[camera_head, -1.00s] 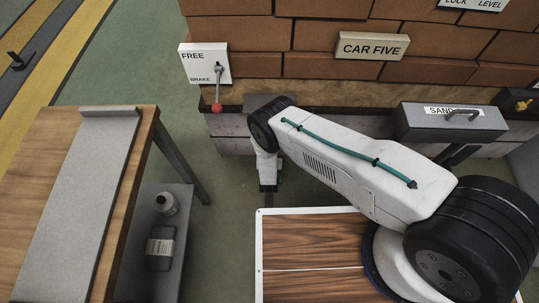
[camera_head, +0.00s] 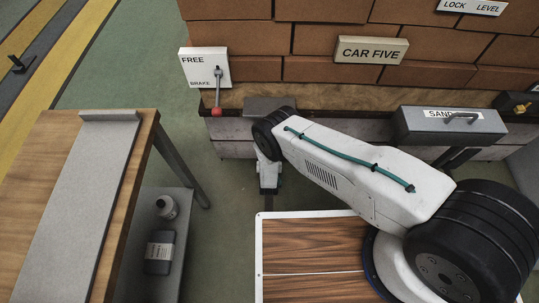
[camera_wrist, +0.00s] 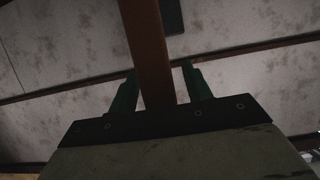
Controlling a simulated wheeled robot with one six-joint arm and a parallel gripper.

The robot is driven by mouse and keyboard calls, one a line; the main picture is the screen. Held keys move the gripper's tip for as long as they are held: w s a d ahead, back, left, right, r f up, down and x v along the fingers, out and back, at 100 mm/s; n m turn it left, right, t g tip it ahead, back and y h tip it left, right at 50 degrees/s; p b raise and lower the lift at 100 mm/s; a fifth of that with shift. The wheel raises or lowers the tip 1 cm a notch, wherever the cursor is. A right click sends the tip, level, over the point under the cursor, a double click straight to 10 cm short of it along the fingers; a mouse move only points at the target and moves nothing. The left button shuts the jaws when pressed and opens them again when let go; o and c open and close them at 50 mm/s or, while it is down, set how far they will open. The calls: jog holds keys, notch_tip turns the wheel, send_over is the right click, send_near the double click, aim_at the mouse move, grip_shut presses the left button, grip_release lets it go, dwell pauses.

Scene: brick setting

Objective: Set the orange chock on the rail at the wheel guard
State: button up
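My gripper (camera_head: 269,191) hangs low from the white arm, in front of the brick wall's base. In the wrist view, its two green fingers (camera_wrist: 160,88) stand apart. A reddish-brown bar (camera_wrist: 148,45) runs through the gap between them and on past the top of the picture. Dark slivers of space show beside the bar, and I see no grip on it. I cannot tell whether it is the rail or another part. I cannot make out the orange chock or the wheel guard in either view; the arm hides part of the floor and wall base.
A red-knobbed lever (camera_head: 216,100), a grey sand box (camera_head: 450,125) and a wood-topped deck (camera_head: 300,240) surround the arm. Pale stained panels (camera_wrist: 230,80) fill the wrist view.

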jog(key=shift+r, duration=0.1)
jog(key=v, duration=1.2)
jog(key=shift+r, duration=0.1)
dwell(0.8)
